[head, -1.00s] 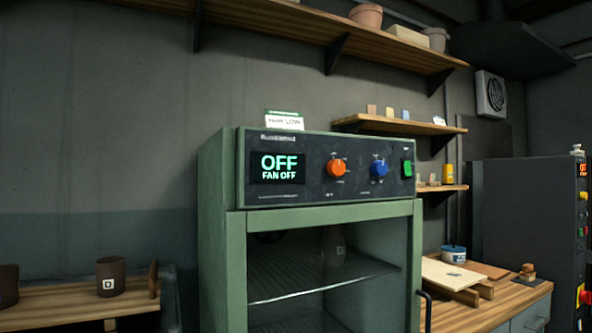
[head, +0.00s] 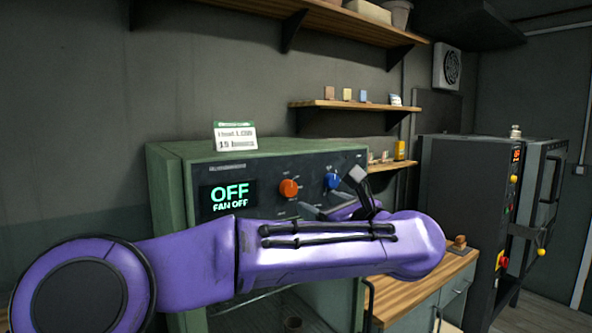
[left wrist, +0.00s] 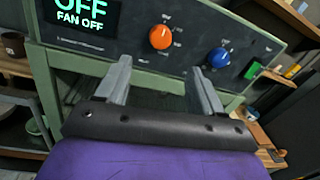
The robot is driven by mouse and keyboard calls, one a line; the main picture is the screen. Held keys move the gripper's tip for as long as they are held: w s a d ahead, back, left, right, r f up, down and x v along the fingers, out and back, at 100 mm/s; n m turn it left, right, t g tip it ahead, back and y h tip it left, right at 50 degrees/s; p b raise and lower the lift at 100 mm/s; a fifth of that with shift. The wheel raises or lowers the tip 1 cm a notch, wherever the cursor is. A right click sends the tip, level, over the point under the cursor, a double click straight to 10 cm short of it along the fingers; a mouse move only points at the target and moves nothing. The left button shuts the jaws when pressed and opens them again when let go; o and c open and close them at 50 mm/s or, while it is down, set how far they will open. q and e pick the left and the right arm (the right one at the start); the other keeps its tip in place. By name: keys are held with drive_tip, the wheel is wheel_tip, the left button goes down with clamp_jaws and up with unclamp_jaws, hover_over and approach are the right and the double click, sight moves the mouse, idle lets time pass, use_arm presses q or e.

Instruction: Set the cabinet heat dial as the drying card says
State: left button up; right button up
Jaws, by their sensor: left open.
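The green drying cabinet (head: 168,165) has a dark panel with an orange dial (head: 288,188) and a blue dial (head: 332,181). Its display (head: 229,197) reads OFF and FAN OFF. The dial labels are too small to read. My left gripper (head: 336,194) is open and empty before the panel. In the left wrist view its fingers (left wrist: 160,67) point at the panel, below the orange dial (left wrist: 160,37), with the blue dial (left wrist: 218,58) right of them.
My left arm crosses in front of the cabinet and hides its lower part. A wooden shelf (head: 350,106) with small blocks hangs behind. A dark machine (head: 455,190) with coloured buttons stands at right, beyond a wooden counter (head: 432,286).

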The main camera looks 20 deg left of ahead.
sight(291, 189)
use_arm(q)
drive_tip(key=shift+n, duration=0.3)
drive_tip(key=p+x, duration=0.1)
drive_tip(key=x, duration=0.2)
drive_tip(key=p+x, duration=0.2)
drive_tip(key=x, duration=0.1)
drive_tip(key=p+x, duration=0.2)
drive_tip(key=x, duration=0.1)
drive_tip(key=shift+w+a+r, duration=0.2)
drive_tip(key=shift+w+r, duration=0.05)
drive_tip(key=shift+r, duration=0.05)
drive_tip(key=shift+w+a+f+p, duration=0.1)
drive_tip(key=shift+w+a+p, duration=0.25)
drive_tip(key=shift+a, duration=0.1)
drive_tip(key=shift+w+f, duration=0.1)
drive_tip(key=shift+f, duration=0.05)
drive_tip(key=shift+c, duration=0.3)
drive_tip(key=c, duration=1)
